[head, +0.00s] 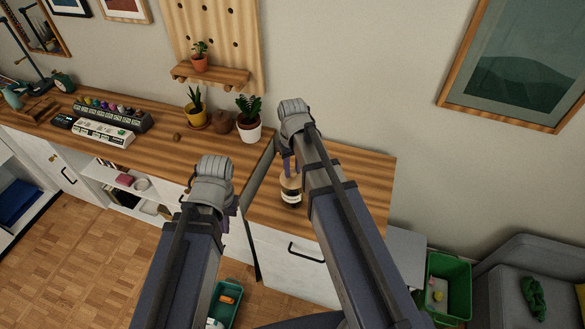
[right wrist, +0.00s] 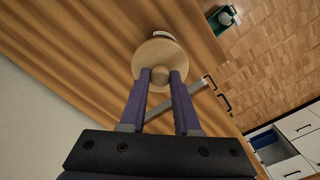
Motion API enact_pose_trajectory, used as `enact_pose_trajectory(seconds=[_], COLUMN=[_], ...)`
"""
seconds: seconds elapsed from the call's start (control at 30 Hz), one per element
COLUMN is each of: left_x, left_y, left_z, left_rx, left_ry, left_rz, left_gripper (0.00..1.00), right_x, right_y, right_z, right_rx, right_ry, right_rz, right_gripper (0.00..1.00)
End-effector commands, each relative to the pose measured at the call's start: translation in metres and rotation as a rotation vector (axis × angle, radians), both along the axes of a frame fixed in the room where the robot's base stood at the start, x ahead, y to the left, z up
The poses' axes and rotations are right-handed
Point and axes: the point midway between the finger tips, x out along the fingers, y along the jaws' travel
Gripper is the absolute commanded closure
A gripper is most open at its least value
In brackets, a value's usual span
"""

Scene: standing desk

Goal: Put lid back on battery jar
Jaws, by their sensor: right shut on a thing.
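The battery jar (head: 292,197), with a pale label, stands on the wooden desk top at the right. My right gripper (head: 289,165) is over it, pointing down. In the right wrist view my right gripper (right wrist: 160,78) is shut on the knob of the round wooden lid (right wrist: 160,52). The lid covers most of the jar from above, and part of the label shows past its edge. I cannot tell whether the lid rests fully on the rim. My left gripper (head: 228,205) is in front of the long desk, its fingers mostly hidden by its wrist.
Potted plants (head: 249,118) and a battery rack (head: 103,131) stand on the long desk (head: 160,150) at left. A gap separates it from the right desk section (head: 350,170). A green bin (head: 449,285) stands on the floor at right; a teal bin (head: 222,306) is below.

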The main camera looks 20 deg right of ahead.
Motion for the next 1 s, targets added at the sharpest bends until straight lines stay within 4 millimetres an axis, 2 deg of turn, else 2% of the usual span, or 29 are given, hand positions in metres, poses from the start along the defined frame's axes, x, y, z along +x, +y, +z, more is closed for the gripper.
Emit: enact_pose_trajectory(seconds=[0.2, 0.23, 0.5, 0.7, 0.97, 1.0], left_x=[0.0000, 0.0000, 0.0000, 0.0000, 0.0000, 0.0000], left_y=[0.0000, 0.0000, 0.0000, 0.0000, 0.0000, 0.0000], left_z=[0.0001, 0.0001, 0.0001, 0.0001, 0.0001, 0.0001], left_rx=[0.000, 0.000, 0.000, 0.000, 0.000, 0.000], left_ry=[0.000, 0.000, 0.000, 0.000, 0.000, 0.000], left_rz=[0.000, 0.000, 0.000, 0.000, 0.000, 0.000], left_gripper=[1.00, 1.00, 1.00, 1.00, 1.00, 1.00], right_x=[0.0000, 0.0000, -0.0001, 0.0000, 0.0000, 0.0000], right_y=[0.0000, 0.0000, 0.0000, 0.0000, 0.0000, 0.0000], right_z=[0.0001, 0.0001, 0.0001, 0.0001, 0.0001, 0.0001], right_rx=[0.000, 0.000, 0.000, 0.000, 0.000, 0.000], right_ry=[0.000, 0.000, 0.000, 0.000, 0.000, 0.000], right_rz=[0.000, 0.000, 0.000, 0.000, 0.000, 0.000], right_gripper=[1.00, 0.67, 0.37, 0.35, 0.05, 0.05])
